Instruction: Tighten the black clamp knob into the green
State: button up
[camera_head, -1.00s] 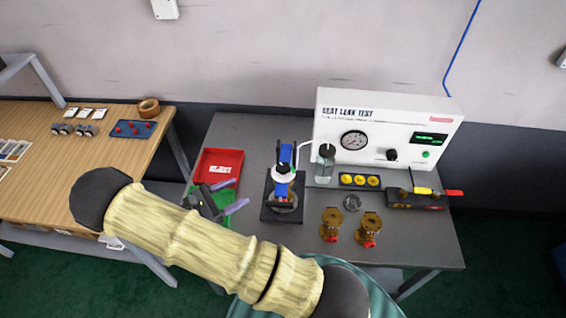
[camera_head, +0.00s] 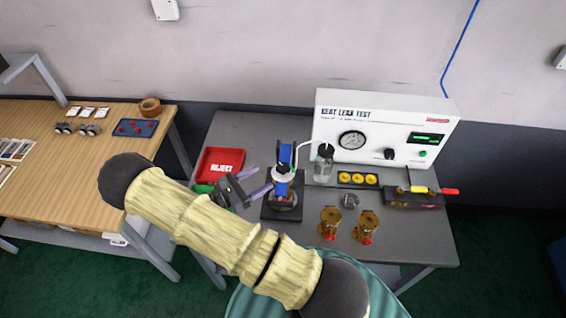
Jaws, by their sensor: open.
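The clamp fixture stands on the grey bench, with a black base (camera_head: 270,209), blue uprights (camera_head: 285,155) and a white round part (camera_head: 283,176) on it. A small dark piece sits on top of the white part; I cannot tell whether it is the black clamp knob. No green zone is clear on the fixture at this size. My gripper (camera_head: 267,181) is open, with two purple fingers apart, pointing right at the fixture's left side. The fingertips are close to the fixture; whether they touch it I cannot tell. Nothing shows between them.
A red reject tray (camera_head: 232,157) and a partly hidden green tray (camera_head: 203,189) lie left of the fixture. A bottle (camera_head: 323,170), brass valves (camera_head: 329,222), yellow parts (camera_head: 358,179) and the white seat leak tester (camera_head: 400,115) stand to its right. A wooden bench (camera_head: 95,165) is far left.

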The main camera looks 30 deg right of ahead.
aim_at(283, 166)
jog(key=d+p, duration=0.1)
jog(key=d, duration=0.2)
jog(key=d+p, duration=0.1)
jog(key=d, duration=0.2)
jog(key=w+d+p, duration=0.1)
jog(key=d, duration=0.2)
jog(key=shift+d, duration=0.2)
jog(key=shift+c, duration=0.4)
jog(key=c, duration=0.9)
